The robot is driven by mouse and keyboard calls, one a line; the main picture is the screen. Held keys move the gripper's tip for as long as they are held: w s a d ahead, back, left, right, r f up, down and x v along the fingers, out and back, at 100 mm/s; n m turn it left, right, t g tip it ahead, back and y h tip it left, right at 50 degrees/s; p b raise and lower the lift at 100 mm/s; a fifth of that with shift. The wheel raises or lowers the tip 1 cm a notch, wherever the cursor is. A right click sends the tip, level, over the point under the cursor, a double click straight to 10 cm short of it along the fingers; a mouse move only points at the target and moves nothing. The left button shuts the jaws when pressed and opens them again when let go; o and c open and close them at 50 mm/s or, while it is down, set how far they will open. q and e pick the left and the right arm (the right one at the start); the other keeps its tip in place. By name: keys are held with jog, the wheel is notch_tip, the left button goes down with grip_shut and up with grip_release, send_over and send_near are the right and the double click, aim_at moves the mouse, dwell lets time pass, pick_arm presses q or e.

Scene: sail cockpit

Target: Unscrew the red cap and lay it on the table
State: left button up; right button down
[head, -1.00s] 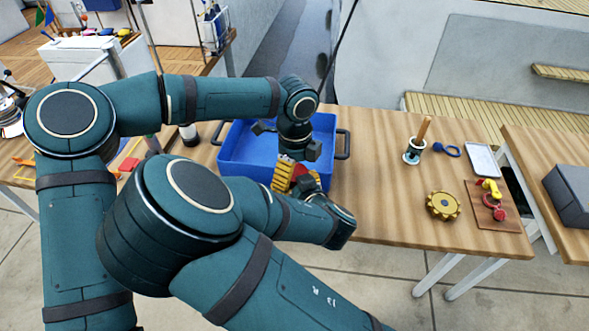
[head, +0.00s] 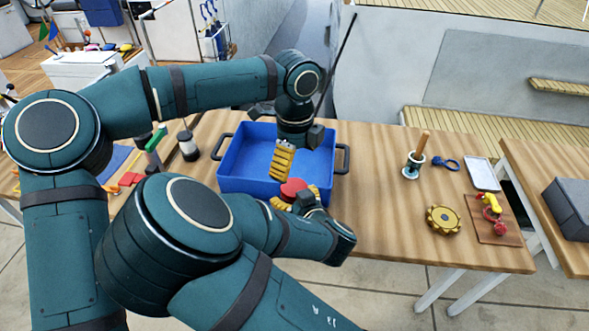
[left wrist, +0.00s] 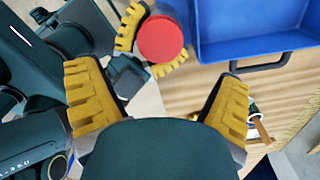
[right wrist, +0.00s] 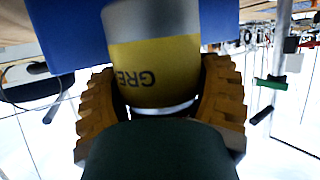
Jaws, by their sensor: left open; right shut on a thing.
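The red cap (head: 292,187) sits on top of the container in my right gripper, in front of the blue crate. It also shows from above in the left wrist view (left wrist: 161,39). The container (right wrist: 153,62) has a yellow label with dark letters and a grey band. My right gripper (head: 295,199) is shut on it, with yellow fingers on both sides. My left gripper (head: 281,160) is open and empty above the cap, apart from it. Both its fingers show in the left wrist view (left wrist: 160,95), with the cap beyond them.
The blue crate (head: 240,188) stands on the wooden table (head: 385,215) behind the container. To the right are a cup with a wooden handle (head: 414,162), a yellow gear (head: 443,220), a grey tray (head: 482,174) and a board (head: 485,232). The table between crate and gear is clear.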

aim_at(294, 187)
pick_arm(q)
jog(key=shift+s+f, duration=0.1)
jog(key=shift+f, duration=3.8)
jog(key=shift+c, duration=0.2)
jog(key=c, duration=1.3)
jog(key=o, duration=1.3)
jog(key=shift+c, duration=0.2)
jog(key=shift+r, duration=0.1)
jog(key=shift+r, duration=2.15)
